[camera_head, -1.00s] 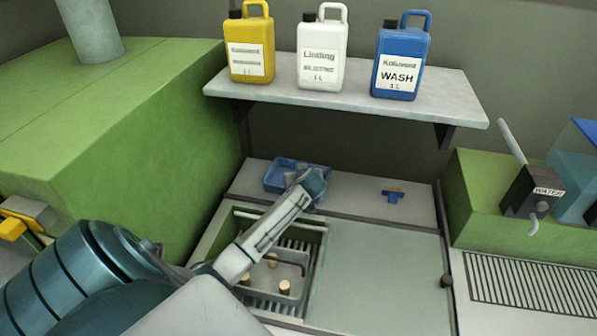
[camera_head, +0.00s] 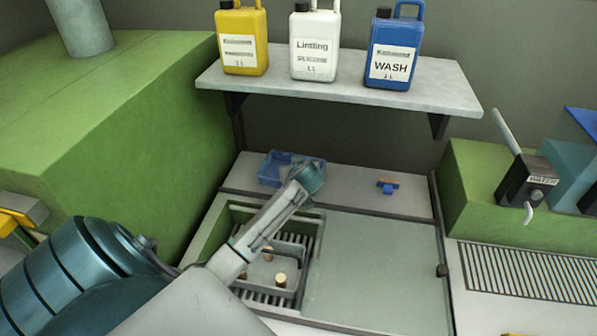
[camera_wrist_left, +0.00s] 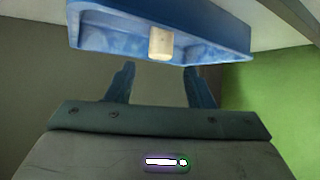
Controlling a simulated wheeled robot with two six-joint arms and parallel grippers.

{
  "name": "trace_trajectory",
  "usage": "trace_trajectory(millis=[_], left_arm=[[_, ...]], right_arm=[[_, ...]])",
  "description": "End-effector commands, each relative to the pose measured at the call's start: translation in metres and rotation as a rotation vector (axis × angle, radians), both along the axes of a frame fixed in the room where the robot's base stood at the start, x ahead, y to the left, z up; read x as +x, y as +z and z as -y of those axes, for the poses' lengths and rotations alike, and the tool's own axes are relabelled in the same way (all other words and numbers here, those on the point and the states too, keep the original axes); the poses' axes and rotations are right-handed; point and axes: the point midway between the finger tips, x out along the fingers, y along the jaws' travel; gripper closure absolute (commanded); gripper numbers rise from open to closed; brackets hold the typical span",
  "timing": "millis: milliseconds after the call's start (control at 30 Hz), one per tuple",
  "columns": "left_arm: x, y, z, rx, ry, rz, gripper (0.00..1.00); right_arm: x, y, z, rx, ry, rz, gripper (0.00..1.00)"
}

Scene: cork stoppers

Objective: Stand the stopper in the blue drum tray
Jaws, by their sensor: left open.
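The blue drum tray (camera_head: 266,180) sits on the grey ledge behind the sink, partly hidden by my left wrist. In the left wrist view the tray (camera_wrist_left: 100,41) fills the top, with a pale cork stopper (camera_wrist_left: 161,43) at it. The stopper looks like a short cylinder with its long side up and down in the picture, overlapping the tray's rim. My left gripper (camera_wrist_left: 158,80) is open. Its two blue fingers are apart from the stopper, which shows beyond and between them. My right gripper is in neither view.
More corks (camera_head: 280,280) stand in a grey holder in the slatted sink, partly under my left arm. A small blue item (camera_head: 388,186) lies right of the tray. A shelf with yellow, white and blue jugs (camera_head: 391,52) hangs above. The flat panel (camera_head: 375,265) right of the sink is clear.

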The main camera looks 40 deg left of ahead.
Motion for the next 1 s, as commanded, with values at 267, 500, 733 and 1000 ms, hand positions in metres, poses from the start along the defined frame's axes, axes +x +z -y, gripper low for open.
trace_trajectory(millis=[267,500,733,1000], left_arm=[[-0.028,0.031,0.039,-0.002,-0.001,0.004,0.52],[-0.041,0.046,0.055,-0.001,0.001,0.001,0.52],[-0.043,0.049,0.057,0.0,0.001,0.0,0.52],[-0.043,0.061,0.057,0.0,0.001,0.001,0.52]], right_arm=[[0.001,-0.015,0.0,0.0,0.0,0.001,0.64],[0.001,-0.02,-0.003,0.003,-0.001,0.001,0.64],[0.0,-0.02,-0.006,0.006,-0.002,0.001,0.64],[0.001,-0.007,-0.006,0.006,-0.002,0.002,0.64]])
